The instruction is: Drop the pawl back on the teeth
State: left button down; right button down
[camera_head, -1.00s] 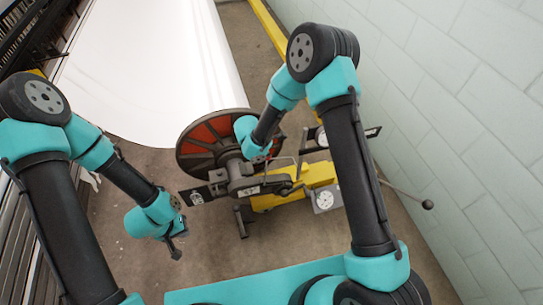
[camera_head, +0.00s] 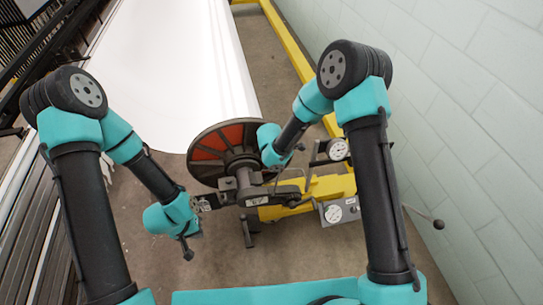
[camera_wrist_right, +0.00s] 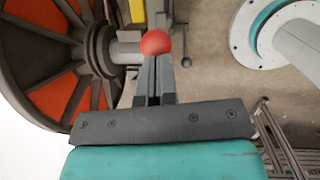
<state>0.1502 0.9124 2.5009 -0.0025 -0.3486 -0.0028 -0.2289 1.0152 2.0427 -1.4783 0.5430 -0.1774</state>
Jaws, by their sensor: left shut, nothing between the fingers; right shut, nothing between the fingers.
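In the right wrist view a red ball knob (camera_wrist_right: 155,43) sits right at the tips of my right gripper (camera_wrist_right: 157,62), whose fingers are shut with nothing between them. Whether they touch the knob, and whether it belongs to the pawl, I cannot tell. In the head view the right gripper is hidden by its wrist beside the hub of the big disc (camera_head: 207,151), which has red and dark sectors. I cannot make out the pawl or its teeth. My left gripper (camera_head: 187,253) is shut and empty, pointing down, left of the grey arm (camera_head: 258,198) with white labels.
A white roll of cloth (camera_head: 175,75) runs back from the disc. A lever with a ball end (camera_head: 438,224) sticks out toward the block wall (camera_head: 455,110). Open floor (camera_head: 225,262) lies in front.

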jog(key=a+v, duration=0.3)
jog(key=v, duration=0.9)
jog(key=shift+s, duration=0.35)
jog(key=s+d+f+m+y, duration=0.3)
jog(key=s+d+f+m, duration=0.5)
jog(key=s+d+m, duration=0.2)
jog(key=s+d+f+m+y, duration=0.2)
jog(key=s+d+f+m, duration=0.6)
jog(key=s+m, duration=0.3)
jog(key=shift+s+d+m+g+y, duration=0.2)
jog(key=shift+d+m+g+y, duration=0.2)
jog(key=shift+d+m, duration=0.5)
